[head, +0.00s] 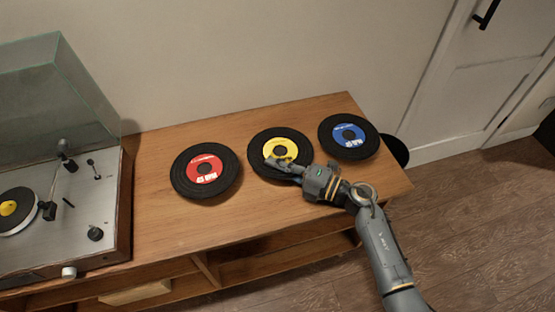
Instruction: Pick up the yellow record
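The yellow record (283,136), black with a yellow label, lies on the wooden cabinet top between the other two records. My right gripper (270,163) reaches in from the right, low over the front part of this record, and hides part of its label and front right edge. Its fingers are small and seen from above. I cannot tell whether they are apart or closed, or whether they touch the record. The record looks flat on the wood. My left gripper is not in view.
A red-labelled record (204,169) lies to the left and a blue-labelled record (348,136) to the right. A turntable (82,215) with a raised clear lid (55,100) stands at the left. Bare wood (215,225) lies in front. A wall runs behind the cabinet.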

